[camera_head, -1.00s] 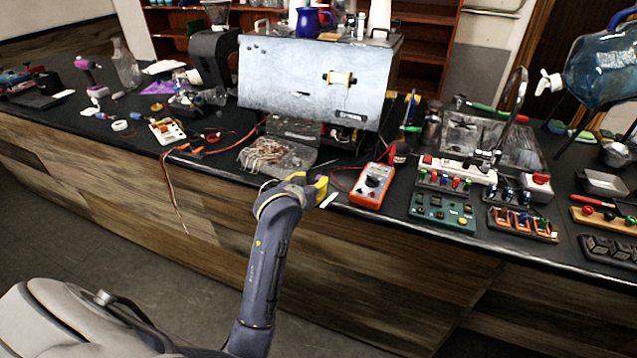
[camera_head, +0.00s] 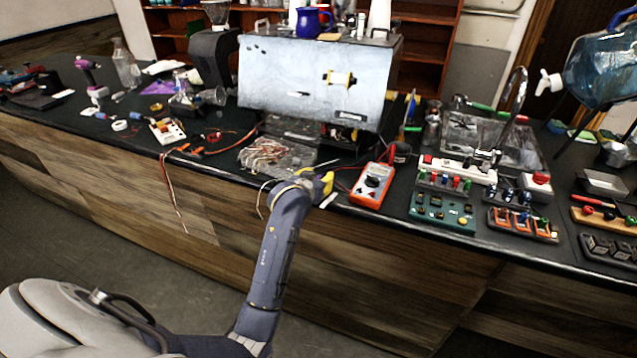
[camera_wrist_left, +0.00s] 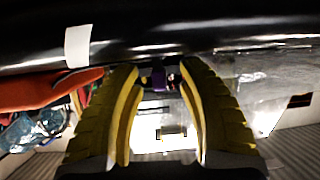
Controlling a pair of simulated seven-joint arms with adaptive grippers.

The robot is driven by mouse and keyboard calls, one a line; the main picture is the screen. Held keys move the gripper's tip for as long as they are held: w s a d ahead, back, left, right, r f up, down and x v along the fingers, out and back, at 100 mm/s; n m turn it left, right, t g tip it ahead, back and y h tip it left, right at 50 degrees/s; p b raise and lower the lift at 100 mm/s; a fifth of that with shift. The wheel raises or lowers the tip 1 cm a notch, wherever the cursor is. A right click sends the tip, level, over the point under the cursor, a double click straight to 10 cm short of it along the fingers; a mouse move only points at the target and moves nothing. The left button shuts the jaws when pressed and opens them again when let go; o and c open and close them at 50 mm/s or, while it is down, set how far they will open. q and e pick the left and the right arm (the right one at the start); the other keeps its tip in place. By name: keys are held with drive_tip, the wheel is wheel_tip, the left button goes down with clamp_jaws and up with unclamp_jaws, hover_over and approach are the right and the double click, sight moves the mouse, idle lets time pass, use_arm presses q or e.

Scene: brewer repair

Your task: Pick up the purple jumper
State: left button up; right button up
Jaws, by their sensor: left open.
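My left gripper (camera_head: 325,184) is at the front edge of the black bench, left of the orange multimeter. In the left wrist view its two yellow fingers (camera_wrist_left: 160,78) are apart, with a gap between them. I cannot make out the jumper in the head view, where the gripper and clutter cover that spot. My right gripper is not in view.
A clear tray of wires (camera_head: 277,157) lies left of the gripper and the orange multimeter (camera_head: 372,184) right of it. The large metal brewer box (camera_head: 300,85) stands behind. The floor before the bench is free.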

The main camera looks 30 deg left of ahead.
use_arm(q)
drive_tip(key=shift+c, duration=0.3)
clamp_jaws()
